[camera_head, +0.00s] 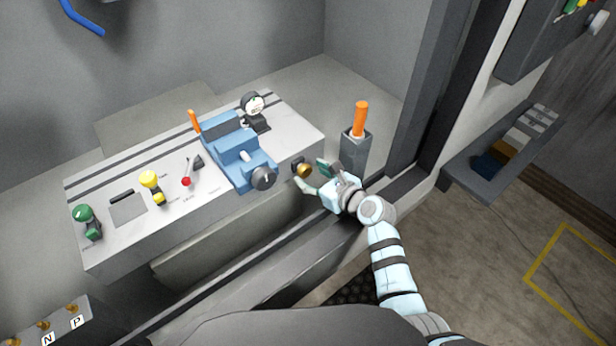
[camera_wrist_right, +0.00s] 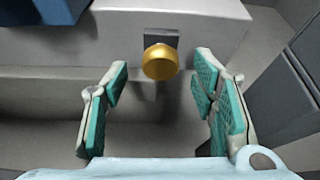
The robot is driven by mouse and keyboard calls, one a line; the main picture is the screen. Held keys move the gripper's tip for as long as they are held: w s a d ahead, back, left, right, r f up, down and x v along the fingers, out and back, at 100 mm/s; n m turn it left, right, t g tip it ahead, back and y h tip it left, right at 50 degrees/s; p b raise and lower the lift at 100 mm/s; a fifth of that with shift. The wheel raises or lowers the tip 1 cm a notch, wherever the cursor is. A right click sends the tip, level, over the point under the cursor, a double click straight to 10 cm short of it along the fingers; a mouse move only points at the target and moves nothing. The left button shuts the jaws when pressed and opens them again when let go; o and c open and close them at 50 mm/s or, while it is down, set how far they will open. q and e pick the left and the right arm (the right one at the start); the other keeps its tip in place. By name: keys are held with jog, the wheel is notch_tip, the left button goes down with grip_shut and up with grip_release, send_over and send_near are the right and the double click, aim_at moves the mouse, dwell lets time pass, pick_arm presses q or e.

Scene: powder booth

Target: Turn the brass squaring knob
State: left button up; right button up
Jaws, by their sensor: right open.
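The brass squaring knob (camera_head: 304,170) sticks out from the front face of the grey bench, to the right of the blue vise. In the right wrist view the knob (camera_wrist_right: 160,62) is a round gold cap on a dark square mount, between and beyond the two fingers. My right gripper (camera_head: 311,176) is open with its green-padded fingers apart. In the right wrist view the gripper (camera_wrist_right: 160,90) has empty space between its fingers, and neither finger touches the knob. My left gripper is not in view.
The blue vise (camera_head: 236,158) with a dark round handle (camera_head: 264,179) stands close to the knob's left. A grey post box with an orange handle (camera_head: 360,118) stands to the right. A dial gauge (camera_head: 254,106), a red-tipped lever (camera_head: 187,181), and yellow (camera_head: 150,180) and green (camera_head: 85,214) knobs occupy the bench top.

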jog(key=x, duration=0.2)
jog(key=shift+w+a+f+b, duration=0.1)
jog(key=shift+w+f+b, duration=0.1)
jog(key=shift+w+b, duration=0.15)
jog(key=shift+s+r, duration=0.15)
jog(key=shift+r, duration=0.05)
jog(key=shift+c, duration=0.9)
jog(key=c, duration=1)
pick_arm(q)
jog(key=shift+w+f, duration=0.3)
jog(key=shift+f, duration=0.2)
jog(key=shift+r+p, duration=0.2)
jog(key=shift+p, duration=0.1)
